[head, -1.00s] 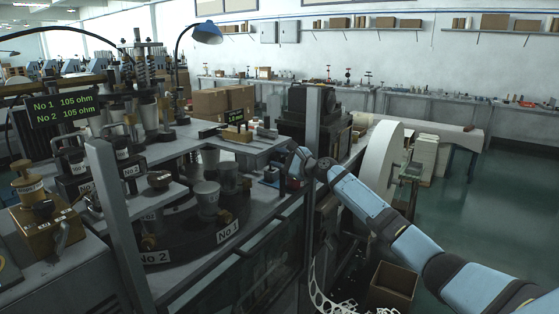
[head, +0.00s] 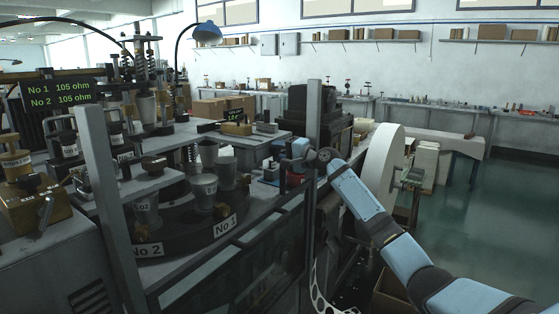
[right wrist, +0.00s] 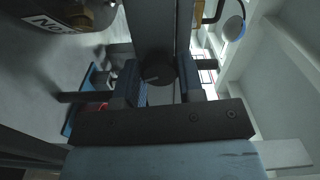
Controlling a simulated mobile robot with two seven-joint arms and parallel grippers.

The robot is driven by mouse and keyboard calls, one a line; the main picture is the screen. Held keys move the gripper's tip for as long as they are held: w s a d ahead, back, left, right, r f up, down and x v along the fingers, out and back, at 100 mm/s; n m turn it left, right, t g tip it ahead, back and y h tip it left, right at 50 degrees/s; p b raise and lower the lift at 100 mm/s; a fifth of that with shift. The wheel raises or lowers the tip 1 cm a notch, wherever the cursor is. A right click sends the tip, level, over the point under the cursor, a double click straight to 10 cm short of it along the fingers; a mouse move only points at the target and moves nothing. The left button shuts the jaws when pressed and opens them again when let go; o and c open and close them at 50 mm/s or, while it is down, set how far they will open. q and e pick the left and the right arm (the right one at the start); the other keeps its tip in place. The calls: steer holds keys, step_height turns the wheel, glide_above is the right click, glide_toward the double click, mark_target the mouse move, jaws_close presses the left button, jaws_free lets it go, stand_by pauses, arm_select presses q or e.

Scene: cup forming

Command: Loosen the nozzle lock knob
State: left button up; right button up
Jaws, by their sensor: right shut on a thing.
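A dark round knob (right wrist: 160,70) with a pale line on its face sits between the fingers of my right gripper (right wrist: 161,88) in the right wrist view. The fingers are closed on its sides, and a grey metal bar runs behind it. In the head view my right gripper (head: 284,171) is small and dark at the end of my blue arm, by the right edge of the machine. The knob cannot be made out there. My left gripper is not in view.
The machine's round base (head: 186,230) carries several grey cups. A grey upright post (head: 313,112) stands just beyond my right wrist. A big white wheel (head: 381,165) is to its right. A blue mat (right wrist: 78,112) with a red thing lies near the gripper. Open floor is at right.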

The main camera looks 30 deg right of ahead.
steer(key=shift+f+n+b, duration=0.25)
steer(key=shift+n+b, duration=0.4)
steer(key=shift+n, duration=0.25)
steer(key=n+b, duration=0.2)
steer(key=shift+n, duration=0.4)
steer(key=n+b, duration=0.3)
steer(key=n, duration=0.2)
steer(key=shift+r, duration=0.1)
steer(key=shift+n+b, duration=0.35)
steer(key=shift+n, duration=0.25)
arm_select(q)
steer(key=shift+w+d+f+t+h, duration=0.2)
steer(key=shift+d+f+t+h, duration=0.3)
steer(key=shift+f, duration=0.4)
arm_select(e)
steer(key=shift+r+n, duration=0.1)
steer(key=shift+n, duration=0.4)
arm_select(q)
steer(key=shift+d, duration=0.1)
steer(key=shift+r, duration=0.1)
arm_select(e)
steer(key=o, duration=0.9)
